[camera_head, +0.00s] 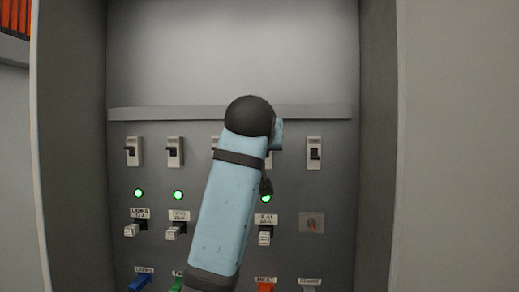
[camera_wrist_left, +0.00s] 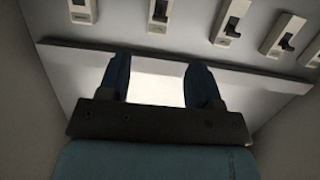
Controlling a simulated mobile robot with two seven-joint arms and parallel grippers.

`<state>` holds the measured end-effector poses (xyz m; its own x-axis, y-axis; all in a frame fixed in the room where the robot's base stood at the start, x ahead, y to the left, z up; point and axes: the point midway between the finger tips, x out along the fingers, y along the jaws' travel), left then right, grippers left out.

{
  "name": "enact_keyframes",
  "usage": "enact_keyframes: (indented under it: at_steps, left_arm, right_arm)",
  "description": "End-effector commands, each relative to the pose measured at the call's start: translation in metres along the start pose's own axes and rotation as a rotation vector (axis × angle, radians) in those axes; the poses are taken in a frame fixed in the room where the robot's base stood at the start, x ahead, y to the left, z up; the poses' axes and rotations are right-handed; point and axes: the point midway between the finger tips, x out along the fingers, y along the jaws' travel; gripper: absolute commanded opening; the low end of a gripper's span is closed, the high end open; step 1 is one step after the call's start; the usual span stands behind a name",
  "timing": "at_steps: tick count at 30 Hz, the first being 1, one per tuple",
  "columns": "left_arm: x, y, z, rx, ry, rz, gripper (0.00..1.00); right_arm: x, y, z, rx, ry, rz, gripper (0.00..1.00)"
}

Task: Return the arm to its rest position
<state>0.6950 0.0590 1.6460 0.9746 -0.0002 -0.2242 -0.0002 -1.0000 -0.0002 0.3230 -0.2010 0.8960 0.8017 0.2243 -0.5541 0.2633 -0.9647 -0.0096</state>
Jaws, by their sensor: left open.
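My left arm rises from the bottom middle of the head view in front of the grey panel (camera_head: 330,255) and hides part of it. Its gripper cannot be made out there. In the left wrist view my left gripper (camera_wrist_left: 159,72) is open, with its two blue fingers apart and nothing between them. Behind the fingers is a bright flat surface, with a row of switches (camera_wrist_left: 233,20) beyond it. I cannot tell whether the fingers touch anything. My right gripper is in neither view.
The panel is recessed between side walls (camera_head: 377,150), with a ledge (camera_head: 150,113) above its switches. Green lamps (camera_head: 138,193) are lit above labelled plugs (camera_head: 133,230). Blue (camera_head: 140,283) and orange (camera_head: 265,287) parts show at the bottom. The upper recess looks clear.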

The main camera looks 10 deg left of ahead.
Motion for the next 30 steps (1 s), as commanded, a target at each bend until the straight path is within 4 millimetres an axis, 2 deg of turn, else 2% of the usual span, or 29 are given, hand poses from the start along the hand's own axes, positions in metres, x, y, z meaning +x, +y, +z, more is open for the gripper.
enact_keyframes:
  at_steps: [3, 7, 19, 22, 23, 26, 29, 30]
  left_arm:
    - [-0.013, 0.001, 0.001, -0.001, 0.001, 0.002, 0.59]
    - [-0.019, 0.0, 0.0, 0.0, 0.0, 0.001, 0.59]
    - [-0.02, 0.0, 0.0, 0.0, 0.0, 0.0, 0.59]
    - [-0.013, -0.002, 0.008, 0.001, -0.005, 0.001, 0.59]
    - [-0.009, -0.003, 0.015, 0.003, -0.009, 0.002, 0.59]
    - [0.016, -0.012, 0.052, 0.01, -0.032, 0.007, 0.59]
    - [0.048, -0.023, 0.112, 0.02, -0.06, 0.019, 0.59]
    - [0.059, -0.028, 0.139, 0.025, -0.072, 0.024, 0.59]
  right_arm:
    - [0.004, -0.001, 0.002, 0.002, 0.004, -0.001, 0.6]
    - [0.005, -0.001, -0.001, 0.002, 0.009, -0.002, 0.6]
    - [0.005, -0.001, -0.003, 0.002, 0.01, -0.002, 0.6]
    - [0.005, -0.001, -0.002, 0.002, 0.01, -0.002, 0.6]
    - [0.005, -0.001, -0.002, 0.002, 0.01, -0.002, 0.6]
    - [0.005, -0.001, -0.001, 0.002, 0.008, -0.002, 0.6]
    - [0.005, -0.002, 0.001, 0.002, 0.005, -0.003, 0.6]
    - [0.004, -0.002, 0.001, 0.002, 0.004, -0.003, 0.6]
